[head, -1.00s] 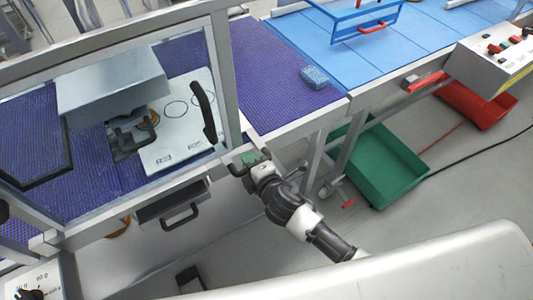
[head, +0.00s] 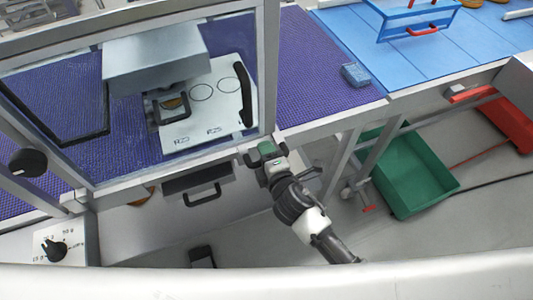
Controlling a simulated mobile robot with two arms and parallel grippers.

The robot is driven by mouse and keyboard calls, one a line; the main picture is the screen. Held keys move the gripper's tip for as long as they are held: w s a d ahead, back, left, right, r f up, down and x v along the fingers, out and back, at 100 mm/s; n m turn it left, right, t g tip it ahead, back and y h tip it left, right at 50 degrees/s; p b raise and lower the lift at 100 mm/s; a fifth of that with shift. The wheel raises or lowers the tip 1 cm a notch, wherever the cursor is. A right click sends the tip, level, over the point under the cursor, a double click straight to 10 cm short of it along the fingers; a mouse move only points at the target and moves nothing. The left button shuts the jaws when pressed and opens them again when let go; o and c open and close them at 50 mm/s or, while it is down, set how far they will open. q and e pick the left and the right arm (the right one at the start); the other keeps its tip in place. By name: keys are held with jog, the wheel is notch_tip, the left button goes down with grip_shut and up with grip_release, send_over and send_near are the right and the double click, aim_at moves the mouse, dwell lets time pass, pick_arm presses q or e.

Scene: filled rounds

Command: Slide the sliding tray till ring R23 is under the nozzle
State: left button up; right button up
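The sliding tray (head: 222,112) is a white plate inside the framed booth, with a black upright handle (head: 244,95) at its right end. Two ring outlines show on it, one at the left (head: 201,91) and one at the right (head: 228,84). Small labels along its front edge seem to read R23 (head: 182,141) and R25. The tray's left part goes under a grey housing (head: 155,60) with a dark bracket (head: 153,110); the nozzle itself is not clear to see. My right gripper (head: 264,150) is empty, fingers apart, outside the booth, below the handle. My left gripper is not in view.
A drawer (head: 200,180) hangs below. A blue block (head: 355,75) lies on the purple mat at right. A green bin (head: 415,172) and a red bin stand on the floor.

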jog(key=b+v, duration=0.1)
jog(key=v, duration=1)
dwell(0.4)
jog(key=s+d+f+m+g+h, duration=0.1)
jog(key=s+d+f+m+g, duration=0.15)
jog(key=f, duration=0.75)
jog(key=s+d+f+m+g+h, duration=0.1)
jog(key=d+f+m+g, duration=0.2)
jog(key=f, duration=0.6)
jog(key=s+d+f+m+g+h, duration=0.1)
jog(key=s+d+f+m+h, duration=0.2)
jog(key=f, duration=0.7)
jog(key=s+d+f+m+g, duration=0.3)
jog(key=s+d+f+m, duration=0.2)
jog(key=s+f, duration=0.3)
jog(key=s+d+f+m+g, duration=0.4)
jog(key=s+f, duration=0.4)
jog(key=s, duration=0.7)
jog(key=shift+s+d+m, duration=0.4)
jog(key=shift+d+m, duration=0.15)
jog(key=shift+m, duration=0.5)
